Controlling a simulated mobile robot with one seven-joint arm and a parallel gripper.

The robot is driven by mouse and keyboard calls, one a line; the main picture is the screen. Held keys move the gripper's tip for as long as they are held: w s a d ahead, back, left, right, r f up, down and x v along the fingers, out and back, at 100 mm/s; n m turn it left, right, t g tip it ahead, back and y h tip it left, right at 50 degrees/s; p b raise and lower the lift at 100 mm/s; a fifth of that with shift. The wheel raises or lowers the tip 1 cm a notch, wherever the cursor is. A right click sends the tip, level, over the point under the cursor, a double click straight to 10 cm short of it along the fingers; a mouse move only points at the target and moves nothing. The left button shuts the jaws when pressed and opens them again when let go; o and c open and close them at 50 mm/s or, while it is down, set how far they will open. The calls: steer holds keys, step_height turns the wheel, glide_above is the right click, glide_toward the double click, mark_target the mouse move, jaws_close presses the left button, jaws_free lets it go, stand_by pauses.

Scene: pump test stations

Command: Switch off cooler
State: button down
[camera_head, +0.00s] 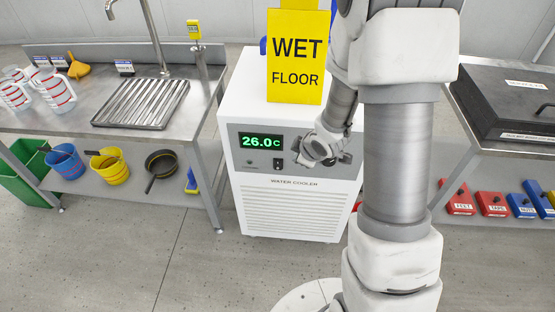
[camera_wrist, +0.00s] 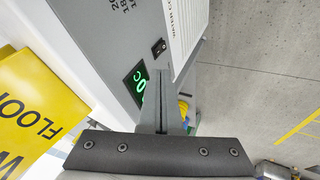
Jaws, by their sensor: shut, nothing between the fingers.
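The white water cooler (camera_head: 290,210) stands between two metal tables. Its grey front panel carries a lit green display (camera_head: 261,141) reading 26.0C. A small black rocker switch (camera_head: 279,163) sits below and right of the display. In the wrist view the switch (camera_wrist: 158,47) is just beyond my fingertips, and the display (camera_wrist: 138,82) is partly covered by the fingers. My gripper (camera_head: 299,158) is shut and empty, in front of the panel close to the switch, right of it in the head view. Contact cannot be seen. Which side of the rocker is pressed is too small to tell.
A yellow wet floor sign (camera_head: 295,55) stands on top of the cooler. The left table (camera_head: 92,120) holds a drain grate and measuring jugs. The right table (camera_head: 480,125) holds a dark case (camera_head: 505,95).

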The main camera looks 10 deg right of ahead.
step_height(320, 180, down, 6)
steer(key=a+n+y, duration=0.1)
steer(key=a, duration=0.1)
steer(key=shift+s+n+b, duration=0.3)
steer(key=shift+b, duration=0.05)
steer(key=shift+f, duration=0.1)
steer(key=b, duration=0.3)
glide_toward(281, 170)
steer(key=a+f, duration=0.3)
steer(key=f, duration=0.1)
steer(key=shift+w+d+f+p, duration=0.1)
steer(key=shift+w+d+f, duration=0.05)
steer(key=shift+w, duration=0.4)
steer(key=shift+w+d+f+p, duration=0.1)
steer(key=shift+w+f+p, duration=0.1)
steer(key=shift+w, duration=0.35)
steer(key=shift+w+d+f+p, duration=0.1)
steer(key=shift+w+d+f, duration=0.05)
steer(key=shift+w, duration=0.4)
